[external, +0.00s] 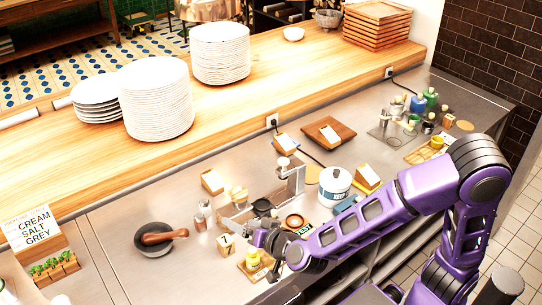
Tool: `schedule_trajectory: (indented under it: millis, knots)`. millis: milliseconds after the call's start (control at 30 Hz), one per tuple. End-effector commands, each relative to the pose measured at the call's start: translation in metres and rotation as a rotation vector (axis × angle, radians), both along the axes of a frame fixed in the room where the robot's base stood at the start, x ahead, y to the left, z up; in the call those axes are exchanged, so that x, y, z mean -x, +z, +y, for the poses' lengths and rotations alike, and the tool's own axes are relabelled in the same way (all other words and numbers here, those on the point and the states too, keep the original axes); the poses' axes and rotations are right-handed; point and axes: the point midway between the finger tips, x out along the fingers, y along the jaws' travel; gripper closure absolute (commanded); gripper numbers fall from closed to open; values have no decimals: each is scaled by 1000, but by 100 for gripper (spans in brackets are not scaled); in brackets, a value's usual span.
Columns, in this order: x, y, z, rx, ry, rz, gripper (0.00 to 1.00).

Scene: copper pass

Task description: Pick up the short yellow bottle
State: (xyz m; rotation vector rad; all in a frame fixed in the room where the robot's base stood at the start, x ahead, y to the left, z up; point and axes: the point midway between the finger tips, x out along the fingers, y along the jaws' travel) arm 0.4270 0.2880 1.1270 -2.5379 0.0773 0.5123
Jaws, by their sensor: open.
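A short yellow bottle (253,258) with a pale top stands upright on a small wooden board (262,274) on the steel counter, at the lower middle of the external view. My purple arm reaches in from the right. My gripper (263,238) is open, just above and to the right of the bottle. I cannot tell from this view whether a finger touches the bottle. The gripper details are small and partly hidden by the arm's wrist.
A white block marked 7 (226,244) stands left of the bottle. A black pan (262,207), a small wooden bowl (294,222) and a white-blue pot (334,186) stand behind. A stone mortar (153,249) is farther left. Clear counter lies between mortar and block.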

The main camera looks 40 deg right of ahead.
Motion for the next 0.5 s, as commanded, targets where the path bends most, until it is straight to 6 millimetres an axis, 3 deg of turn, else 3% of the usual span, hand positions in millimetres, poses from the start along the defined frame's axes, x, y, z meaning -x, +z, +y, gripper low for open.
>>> schedule_trajectory:
  millis: [33,500]
  knots:
    - [5,-171,-26,544,16,38,16]
    - [-38,-198,-37,544,17,44,16]
